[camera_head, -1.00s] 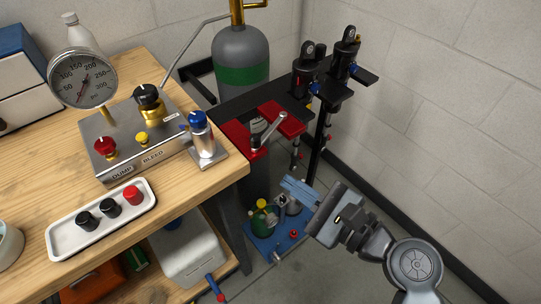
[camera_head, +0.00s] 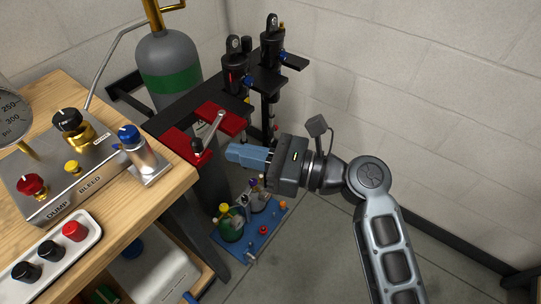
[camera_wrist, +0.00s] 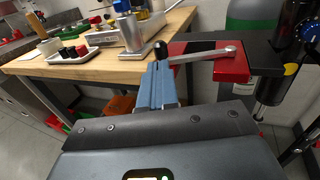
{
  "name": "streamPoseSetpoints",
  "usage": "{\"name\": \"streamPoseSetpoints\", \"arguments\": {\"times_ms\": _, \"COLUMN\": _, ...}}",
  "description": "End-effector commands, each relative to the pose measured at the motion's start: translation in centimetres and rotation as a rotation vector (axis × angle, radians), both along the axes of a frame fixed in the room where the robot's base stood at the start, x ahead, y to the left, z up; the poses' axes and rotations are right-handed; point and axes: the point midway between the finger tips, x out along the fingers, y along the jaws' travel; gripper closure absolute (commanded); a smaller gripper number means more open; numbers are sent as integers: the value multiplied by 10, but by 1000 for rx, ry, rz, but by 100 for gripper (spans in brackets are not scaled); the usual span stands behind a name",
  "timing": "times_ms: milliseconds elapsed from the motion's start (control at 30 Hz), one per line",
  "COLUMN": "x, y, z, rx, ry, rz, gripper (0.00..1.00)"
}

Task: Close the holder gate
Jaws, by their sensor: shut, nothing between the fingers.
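My gripper (camera_head: 230,152) has blue fingers closed together with nothing between them. In the head view it is in front of and right of the red clamp (camera_head: 186,147) with its silver lever (camera_head: 209,132). In the wrist view the fingertips (camera_wrist: 158,68) overlap the lever's dark knob (camera_wrist: 160,49); I cannot tell whether they touch. Two black shocks (camera_head: 235,72) (camera_head: 272,47) stand upright in a black holder rack (camera_head: 262,80) behind. A black plate (camera_head: 296,62) juts out to the right there; I cannot tell whether it is the holder gate.
A wooden bench (camera_head: 170,189) with a gauge panel (camera_head: 85,170) and a white tray (camera_head: 85,243) is on the left. A grey-green gas cylinder (camera_head: 171,75) stands behind. A blue tray (camera_head: 250,243) with bottles sits below my gripper. Open floor lies right, before the wall.

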Motion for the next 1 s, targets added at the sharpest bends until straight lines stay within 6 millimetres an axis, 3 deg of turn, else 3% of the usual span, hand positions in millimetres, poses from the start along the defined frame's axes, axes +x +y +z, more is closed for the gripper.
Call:
{"name": "streamPoseSetpoints", "arguments": {"times_ms": 100, "x": 5, "y": 20, "z": 1, "rx": 0, "ry": 0, "rz": 4, "gripper": 100}}
{"name": "streamPoseSetpoints", "arguments": {"times_ms": 333, "x": 13, "y": 42, "z": 0, "rx": -1, "ry": -1, "rz": 1, "gripper": 100}}
{"name": "streamPoseSetpoints", "arguments": {"times_ms": 800, "x": 13, "y": 46, "z": 1, "rx": -1, "ry": 0, "rz": -4, "gripper": 100}}
{"name": "streamPoseSetpoints", "arguments": {"times_ms": 1000, "x": 12, "y": 47, "z": 5, "rx": 0, "ry": 4, "rz": -87, "gripper": 100}}
